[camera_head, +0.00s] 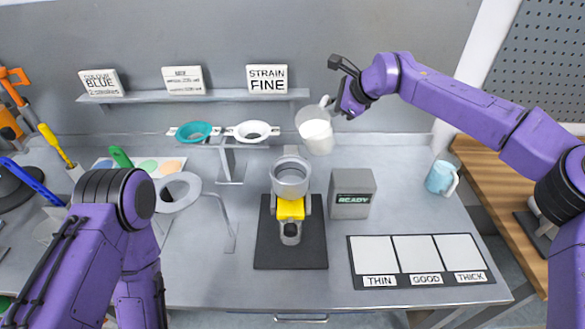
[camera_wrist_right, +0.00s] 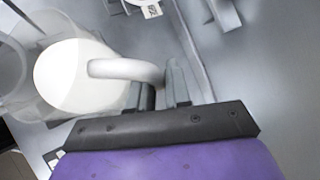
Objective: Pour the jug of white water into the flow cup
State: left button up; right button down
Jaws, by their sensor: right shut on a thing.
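The jug (camera_head: 317,133) is clear with white liquid in it and is held up in the air, tilted, behind and to the right of the flow cup. My right gripper (camera_head: 338,104) is shut on its handle; the handle (camera_wrist_right: 125,70) lies between the fingers in the right wrist view, with the white liquid (camera_wrist_right: 72,80) beside it. The flow cup (camera_head: 290,176) is a grey cup on a stand with a yellow part, over a black mat (camera_head: 262,250). The jug is apart from it. My left arm comes in at the lower left, but its gripper is not visible.
A grey box (camera_head: 352,193) reading READY stands right of the flow cup. Teal (camera_head: 194,132) and white (camera_head: 252,131) strainers are on a stand behind. A THIN/GOOD/THICK board (camera_head: 420,260) lies front right, with a light-blue mug (camera_head: 440,178) beyond it. A ring stand (camera_head: 180,192) is at left.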

jog(key=shift+s+a+r+t, duration=0.2)
jog(key=shift+s+a+t, duration=0.1)
jog(key=shift+s+a, duration=0.05)
jog(key=shift+d+n+h, duration=0.15)
jog(key=shift+n+h, duration=0.15)
jog(key=shift+s, duration=0.15)
jog(key=shift+a+r, duration=0.1)
jog(key=shift+a, duration=0.2)
jog(key=shift+s+d+t, duration=0.1)
jog(key=shift+s+t, duration=0.1)
jog(key=shift+t, duration=0.2)
jog(key=shift+a, duration=0.2)
jog(key=shift+s+d+r, duration=0.1)
jog(key=shift+d+r, duration=0.05)
jog(key=shift+s+n, duration=0.15)
jog(key=shift+n, duration=0.15)
